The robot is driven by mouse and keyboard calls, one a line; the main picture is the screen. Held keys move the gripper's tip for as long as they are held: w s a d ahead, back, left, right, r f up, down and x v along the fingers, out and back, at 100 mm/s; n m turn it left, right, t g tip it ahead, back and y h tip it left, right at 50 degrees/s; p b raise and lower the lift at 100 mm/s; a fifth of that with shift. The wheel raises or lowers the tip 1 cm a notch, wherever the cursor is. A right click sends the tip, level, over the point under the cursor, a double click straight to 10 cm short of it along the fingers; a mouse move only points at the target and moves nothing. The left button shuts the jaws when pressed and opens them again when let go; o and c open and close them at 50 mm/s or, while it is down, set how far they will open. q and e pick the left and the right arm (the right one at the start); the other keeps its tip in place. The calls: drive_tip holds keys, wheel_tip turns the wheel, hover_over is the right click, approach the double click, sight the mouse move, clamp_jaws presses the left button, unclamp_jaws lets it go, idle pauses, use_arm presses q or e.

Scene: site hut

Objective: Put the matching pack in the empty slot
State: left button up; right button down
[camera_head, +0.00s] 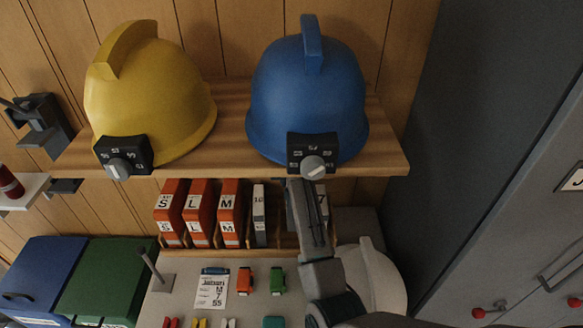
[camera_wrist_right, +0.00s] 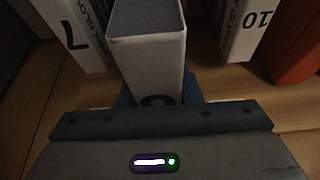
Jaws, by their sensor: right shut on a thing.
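A row of upright packs stands in a wooden rack under the shelf: red packs (camera_head: 198,213) marked S, L and M, then a narrow grey-white pack marked 10 (camera_head: 259,215). A pack marked 7 (camera_head: 322,205) stands farther right, partly behind my right arm. My right gripper (camera_head: 297,190) reaches into the gap between the 10 and the 7. In the right wrist view it is shut on a grey-white pack (camera_wrist_right: 150,55), with the 7 pack (camera_wrist_right: 75,35) and the 10 pack (camera_wrist_right: 247,30) on either side. The held pack's label is mostly hidden. I cannot tell whether it is seated.
A wooden shelf (camera_head: 228,155) with a yellow helmet (camera_head: 150,95) and a blue helmet (camera_head: 305,95) overhangs the rack. Blue (camera_head: 40,275) and green (camera_head: 108,280) boxes stand left. A white helmet (camera_head: 380,280) is right of my arm. A grey cabinet (camera_head: 480,190) bounds the right.

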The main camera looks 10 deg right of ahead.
drive_tip(key=f, duration=0.4)
drive_tip(key=shift+s+f, duration=0.25)
drive_tip(key=shift+s, duration=0.1)
drive_tip(key=shift+f, duration=0.75)
use_arm(q)
drive_tip(key=shift+s, duration=0.4)
use_arm(e)
drive_tip(key=shift+f, duration=0.15)
use_arm(q)
drive_tip(key=shift+f, duration=0.15)
use_arm(e)
drive_tip(key=shift+f, duration=0.55)
use_arm(q)
drive_tip(key=shift+a, duration=0.1)
use_arm(e)
drive_tip(key=c, duration=0.9)
unclamp_jaws()
drive_tip(key=shift+c, duration=0.2)
drive_tip(key=shift+r, duration=0.1)
